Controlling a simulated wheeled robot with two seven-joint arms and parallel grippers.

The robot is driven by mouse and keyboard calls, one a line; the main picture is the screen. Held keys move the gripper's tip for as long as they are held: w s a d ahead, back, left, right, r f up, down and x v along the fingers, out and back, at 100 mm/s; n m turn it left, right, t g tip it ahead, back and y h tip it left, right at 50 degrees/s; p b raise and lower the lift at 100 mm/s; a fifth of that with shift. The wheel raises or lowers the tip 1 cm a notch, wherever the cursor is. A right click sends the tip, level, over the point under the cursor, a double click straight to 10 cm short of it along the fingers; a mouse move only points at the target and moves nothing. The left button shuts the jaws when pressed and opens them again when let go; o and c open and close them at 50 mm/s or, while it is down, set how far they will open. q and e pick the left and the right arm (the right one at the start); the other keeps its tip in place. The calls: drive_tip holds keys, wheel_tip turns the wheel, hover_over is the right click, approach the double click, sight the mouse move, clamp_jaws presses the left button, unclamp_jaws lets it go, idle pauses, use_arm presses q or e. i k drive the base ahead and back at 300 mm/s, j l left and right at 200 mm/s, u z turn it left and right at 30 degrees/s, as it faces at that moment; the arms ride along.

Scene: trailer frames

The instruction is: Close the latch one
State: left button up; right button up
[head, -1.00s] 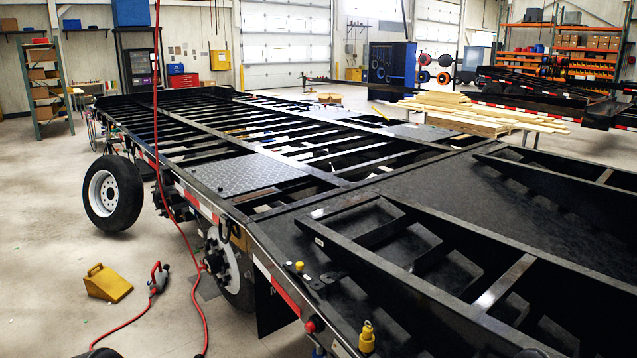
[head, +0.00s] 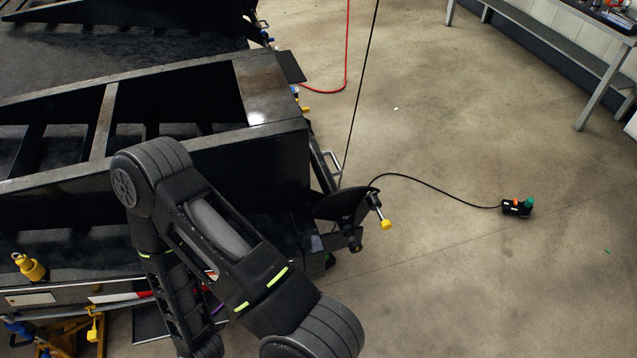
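The black trailer frame (head: 215,155) fills the left of the head view. A yellow-tipped metal handle (head: 385,223) sticks out beside a dark plate at its right end. A yellow fitting (head: 32,268) stands on the trailer's near edge at the far left, and a smaller yellow piece (head: 93,330) hangs below that edge. I cannot tell which of these is the latch, or whether it is open or closed. One of my arms covers the lower middle and hides part of the near edge. Neither gripper shows.
A black cable runs over the floor to a small black control box (head: 517,207) with orange and green parts. A metal workbench (head: 545,50) stands at upper right. The floor (head: 480,290) at lower right is clear.

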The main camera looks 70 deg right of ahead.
sight(385, 224)
drive_tip(key=z, duration=2.9)
